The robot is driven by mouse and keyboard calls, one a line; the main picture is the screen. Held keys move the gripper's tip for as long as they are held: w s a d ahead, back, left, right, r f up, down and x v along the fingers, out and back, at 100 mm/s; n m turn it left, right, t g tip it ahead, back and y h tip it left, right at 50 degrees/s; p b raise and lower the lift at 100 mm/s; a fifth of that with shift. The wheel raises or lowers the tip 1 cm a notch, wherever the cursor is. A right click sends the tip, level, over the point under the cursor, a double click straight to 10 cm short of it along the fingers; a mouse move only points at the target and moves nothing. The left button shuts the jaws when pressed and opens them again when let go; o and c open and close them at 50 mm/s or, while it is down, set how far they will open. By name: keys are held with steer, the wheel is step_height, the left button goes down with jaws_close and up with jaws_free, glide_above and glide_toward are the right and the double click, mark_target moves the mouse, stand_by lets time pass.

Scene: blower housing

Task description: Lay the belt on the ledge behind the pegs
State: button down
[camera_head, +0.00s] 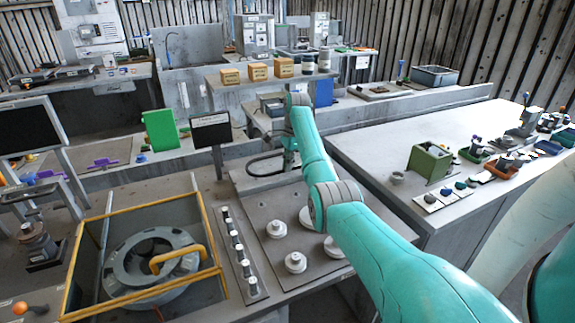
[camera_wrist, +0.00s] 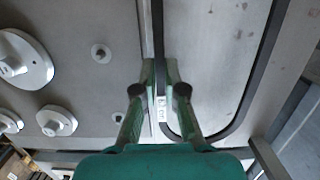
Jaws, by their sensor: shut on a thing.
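The belt (camera_wrist: 262,70) is a thin black loop; in the wrist view it runs over a pale grey surface, and part of it passes between my fingertips. My gripper (camera_wrist: 160,68) is shut on its left strand. In the head view the belt (camera_head: 262,174) shows as a dark loop beside my gripper, behind the grey panel (camera_head: 262,205). White round pieces (camera_head: 276,229) stand on that panel; some also show at left in the wrist view (camera_wrist: 22,60). I cannot tell whether the belt touches the pale surface, the likely ledge (camera_wrist: 215,60).
A strip with several upright pins (camera_head: 235,240) lies left of the panel. A yellow frame (camera_head: 205,235) stands around a grey round housing (camera_head: 125,268). A small dark screen (camera_head: 211,132) rises near the belt. A long bench (camera_head: 370,145) is at right.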

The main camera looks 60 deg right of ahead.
steer(key=shift+f, duration=0.9)
stand_by(0.6)
steer(key=c, duration=1.2)
jaws_free()
steer(key=shift+r, duration=0.1)
steer(key=shift+r, duration=1.15)
steer(key=shift+r, duration=0.15)
steer(key=shift+r, duration=2.35)
